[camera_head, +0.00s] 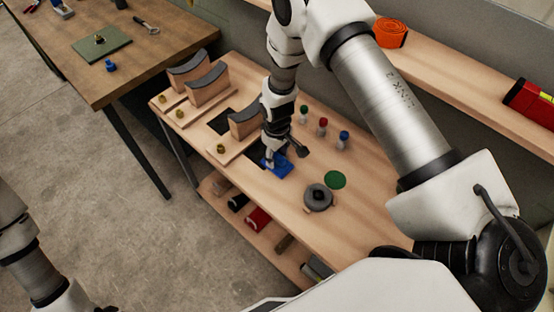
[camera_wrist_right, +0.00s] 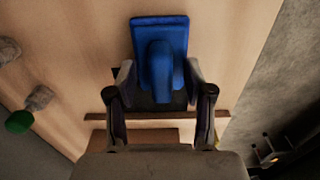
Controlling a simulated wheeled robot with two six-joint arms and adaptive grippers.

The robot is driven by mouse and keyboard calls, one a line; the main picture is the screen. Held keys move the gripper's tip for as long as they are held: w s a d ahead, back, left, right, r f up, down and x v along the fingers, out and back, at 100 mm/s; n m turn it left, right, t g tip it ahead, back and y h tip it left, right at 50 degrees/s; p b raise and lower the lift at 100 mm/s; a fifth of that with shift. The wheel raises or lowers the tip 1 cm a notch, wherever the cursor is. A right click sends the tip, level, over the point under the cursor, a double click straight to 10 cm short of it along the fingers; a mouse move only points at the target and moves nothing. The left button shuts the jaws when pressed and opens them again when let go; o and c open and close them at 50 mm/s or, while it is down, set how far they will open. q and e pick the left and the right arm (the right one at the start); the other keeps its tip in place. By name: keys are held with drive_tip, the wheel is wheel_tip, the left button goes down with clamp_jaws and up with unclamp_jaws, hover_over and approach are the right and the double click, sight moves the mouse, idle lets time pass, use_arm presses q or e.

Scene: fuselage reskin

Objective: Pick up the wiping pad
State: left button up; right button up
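The wiping pad (camera_head: 277,168) is a blue rectangular pad lying on the wooden bench top, near a dark patch. In the right wrist view the wiping pad (camera_wrist_right: 160,22) shows its raised blue handle pointing towards me. My right gripper (camera_head: 284,156) is low over the pad. In the right wrist view its two fingers (camera_wrist_right: 159,75) stand on either side of the handle, with a gap showing on both sides, so it is open and holds nothing. My left arm enters at the lower left of the head view; its gripper is out of the picture.
Curved wooden saddle blocks (camera_head: 208,85) stand to the left. Small bottles with coloured caps (camera_head: 322,126) stand behind the gripper. A grey round container (camera_head: 318,198) and a green disc (camera_head: 335,180) lie to the right. A lower shelf (camera_head: 222,190) holds rolls.

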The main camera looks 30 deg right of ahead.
drive_tip(key=shift+s+a+r, duration=0.1)
drive_tip(key=shift+s+r, duration=0.05)
drive_tip(key=c, duration=0.5)
clamp_jaws()
